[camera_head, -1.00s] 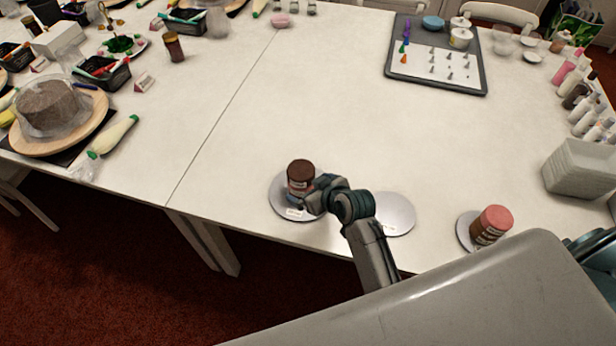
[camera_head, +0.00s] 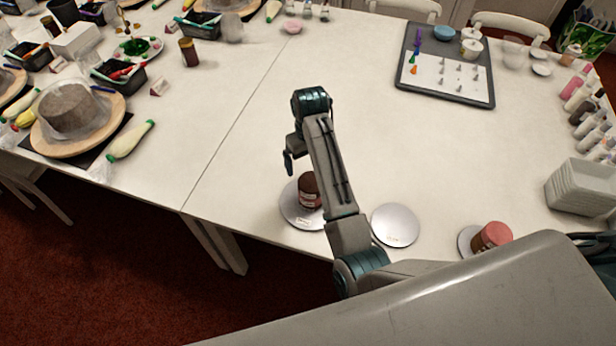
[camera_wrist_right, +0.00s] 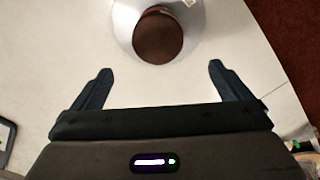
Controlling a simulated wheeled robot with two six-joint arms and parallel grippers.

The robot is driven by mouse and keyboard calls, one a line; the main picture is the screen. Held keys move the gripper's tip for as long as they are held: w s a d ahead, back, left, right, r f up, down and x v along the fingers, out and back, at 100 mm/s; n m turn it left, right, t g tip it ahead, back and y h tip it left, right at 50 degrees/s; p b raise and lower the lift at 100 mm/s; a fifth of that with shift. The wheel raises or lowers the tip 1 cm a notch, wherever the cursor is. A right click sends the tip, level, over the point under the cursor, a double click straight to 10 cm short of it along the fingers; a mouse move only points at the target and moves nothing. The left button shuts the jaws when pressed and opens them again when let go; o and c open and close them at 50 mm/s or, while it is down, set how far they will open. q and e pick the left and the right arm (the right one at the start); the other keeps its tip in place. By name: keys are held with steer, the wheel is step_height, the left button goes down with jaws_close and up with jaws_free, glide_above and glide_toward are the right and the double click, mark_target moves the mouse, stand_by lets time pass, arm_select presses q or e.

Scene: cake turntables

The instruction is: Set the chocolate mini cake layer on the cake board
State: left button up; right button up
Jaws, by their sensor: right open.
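The chocolate mini cake layer (camera_head: 309,190) is a dark brown cylinder with a label on its side. It stands upright on a round silver cake board (camera_head: 292,212) near the table's front edge. My right gripper (camera_head: 289,161) is raised above and behind it, apart from it. In the right wrist view the gripper (camera_wrist_right: 160,78) is open and empty, with the brown cake top (camera_wrist_right: 158,40) on its board (camera_wrist_right: 122,20) beyond the fingertips. My right forearm hides part of the board in the head view. My left gripper is not in view.
An empty silver board (camera_head: 395,225) lies to the right. Farther right, a pink-topped brown cake (camera_head: 492,236) stands on another silver board (camera_head: 465,242). White stacked containers (camera_head: 580,187) are at the right edge. A dark tray (camera_head: 444,93) lies at the back. The table's middle is clear.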

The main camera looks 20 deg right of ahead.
mark_target(311, 181)
steer(key=shift+f, duration=0.25)
steer(key=f, duration=0.1)
steer(key=f+p, duration=0.1)
steer(key=f, duration=0.1)
steer(key=shift+s+d+f, duration=0.1)
steer(key=shift+s+f, duration=0.15)
steer(key=shift+s, duration=0.15)
steer(key=shift+f, duration=0.35)
step_height(311, 181, down, 5)
steer(key=p, duration=0.3)
steer(key=shift+d+r, duration=0.1)
steer(key=shift+f, duration=0.4)
steer(key=c, duration=1.1)
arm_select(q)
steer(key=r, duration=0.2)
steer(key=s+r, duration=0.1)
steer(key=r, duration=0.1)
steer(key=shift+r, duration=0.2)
arm_select(e)
steer(key=shift+c, duration=0.2)
steer(key=shift+w+r, duration=0.1)
steer(key=shift+w, duration=0.05)
